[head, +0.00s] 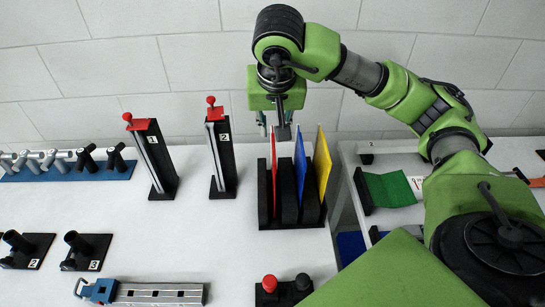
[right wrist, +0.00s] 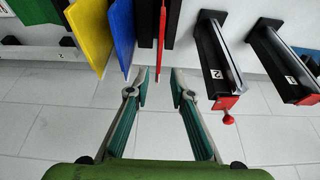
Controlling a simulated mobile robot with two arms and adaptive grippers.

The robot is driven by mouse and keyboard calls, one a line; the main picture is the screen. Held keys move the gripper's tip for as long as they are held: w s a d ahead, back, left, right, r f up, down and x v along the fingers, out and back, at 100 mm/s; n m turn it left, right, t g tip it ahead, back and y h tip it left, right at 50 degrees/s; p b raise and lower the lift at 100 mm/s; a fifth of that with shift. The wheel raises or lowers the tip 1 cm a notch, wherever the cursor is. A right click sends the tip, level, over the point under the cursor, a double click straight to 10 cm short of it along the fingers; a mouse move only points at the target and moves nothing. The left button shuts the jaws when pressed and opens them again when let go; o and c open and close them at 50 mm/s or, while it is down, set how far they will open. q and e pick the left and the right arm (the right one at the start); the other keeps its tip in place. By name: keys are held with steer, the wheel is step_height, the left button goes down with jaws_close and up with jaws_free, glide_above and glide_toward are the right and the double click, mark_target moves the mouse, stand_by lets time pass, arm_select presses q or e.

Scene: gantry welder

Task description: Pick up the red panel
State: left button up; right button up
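The red panel (head: 273,160) is a thin sheet standing upright at the left end of a black slotted rack (head: 290,216). A blue panel (head: 300,162) and a yellow panel (head: 322,165) stand to its right. My right gripper (head: 276,130) is open and empty near the top of the red panel. In the right wrist view, my right gripper (right wrist: 159,78) has its fingers spread, and the red panel (right wrist: 161,38) lies ahead of the gap between them. I cannot see the fingers touching it. My left gripper is not in view.
Two black stands with red clamps, numbered 1 (head: 153,155) and 2 (head: 221,150), stand left of the rack. A blue-ended rail (head: 150,293) lies at the front. A second table with a green panel (head: 388,188) is at right.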

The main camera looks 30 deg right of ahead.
mark_target(274, 142)
steer(key=p+x, duration=0.1)
steer(key=x, duration=0.6)
steer(key=shift+d+f+p, duration=0.2)
steer(key=shift+f+p, duration=0.15)
steer(key=shift+w+d+f+p, duration=0.1)
steer(key=shift+w+f+p, duration=0.15)
steer(key=shift+f+p, duration=0.25)
steer(key=p+x, duration=0.1)
steer(key=x, duration=0.2)
steer(key=shift+f+p, duration=0.35)
steer(key=shift+w+f, duration=0.2)
steer(key=shift+f, duration=0.25)
jaws_close()
